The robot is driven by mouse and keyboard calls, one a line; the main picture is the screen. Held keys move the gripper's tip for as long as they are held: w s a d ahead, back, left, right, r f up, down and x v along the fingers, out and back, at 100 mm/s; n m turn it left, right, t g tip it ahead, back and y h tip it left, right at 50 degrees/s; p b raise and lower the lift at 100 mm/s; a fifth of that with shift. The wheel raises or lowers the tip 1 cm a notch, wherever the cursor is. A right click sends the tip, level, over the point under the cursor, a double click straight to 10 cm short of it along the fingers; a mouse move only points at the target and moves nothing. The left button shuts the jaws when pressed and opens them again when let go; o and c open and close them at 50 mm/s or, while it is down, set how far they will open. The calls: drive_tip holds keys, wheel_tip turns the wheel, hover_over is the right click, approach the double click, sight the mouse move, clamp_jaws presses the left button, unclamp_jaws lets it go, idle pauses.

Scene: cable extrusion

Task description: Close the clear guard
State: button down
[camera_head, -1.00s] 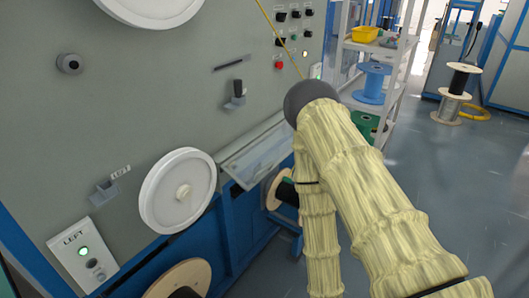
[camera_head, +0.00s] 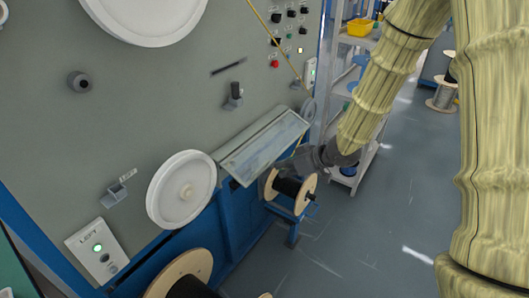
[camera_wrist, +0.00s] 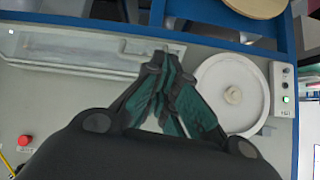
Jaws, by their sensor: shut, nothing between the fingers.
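The clear guard (camera_head: 262,145) is a see-through panel in a pale frame on the machine's front, right of the white wheel. It stands out from the grey panel at a slant. The wrist view also shows the guard (camera_wrist: 75,52), left of my fingers. My gripper (camera_head: 292,160) is at the guard's lower right side, partly hidden by my wrist in the head view. In the wrist view my gripper (camera_wrist: 170,55) has its fingers together and empty, between the guard's end and the white wheel. I cannot tell whether it touches the guard.
A white wheel (camera_head: 181,190) is left of the guard, with a LEFT button box (camera_head: 94,252) beyond it. A dark-wound spool (camera_head: 291,191) sits just below my gripper. A shelf rack (camera_head: 352,110) stands behind my arm. The floor at right is open.

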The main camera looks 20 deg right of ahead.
wheel_tip(320, 180, up, 8)
drive_tip(key=w+d+r+n+p, duration=0.1)
drive_tip(key=w+d+n, duration=0.1)
drive_tip(key=s+f+p+x, duration=0.1)
drive_tip(key=p+x, duration=0.1)
drive_tip(key=x, duration=1.1)
drive_tip(key=shift+d+f+y, duration=0.2)
drive_tip(key=shift+f+y, duration=0.1)
drive_tip(key=shift+f, duration=0.1)
drive_tip(key=shift+a+f+t, duration=0.1)
drive_tip(key=shift+f+t, duration=0.1)
drive_tip(key=shift+t, duration=0.1)
